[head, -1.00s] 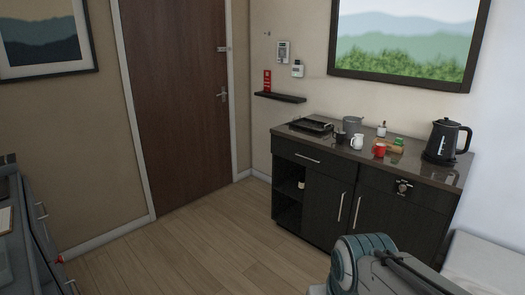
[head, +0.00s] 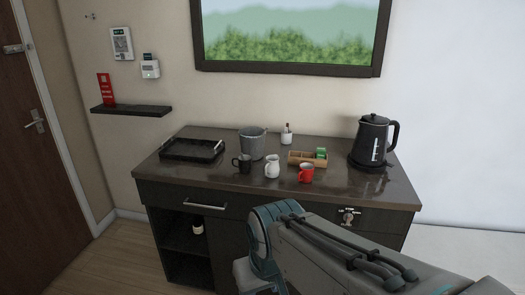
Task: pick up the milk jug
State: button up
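The milk jug (head: 272,167) is a small white jug standing upright on the dark vanity counter (head: 220,187). It stands between a black mug (head: 243,164) on its left and a red mug (head: 306,173) on its right. Part of my arm reaches in from the lower right, in front of the cabinet and below the counter's front edge. My gripper is not visible in the head view, so its state does not show.
A black tray (head: 192,150) lies at the counter's left. A grey bucket (head: 252,143), a white holder (head: 287,136) and a wooden box (head: 307,158) stand behind the mugs. A black kettle (head: 373,141) stands at the right. The front counter strip is clear.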

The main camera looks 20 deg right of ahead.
aim_at(272, 169)
jog(key=z, duration=0.5)
jog(key=i, duration=1.4)
jog(key=z, duration=0.55)
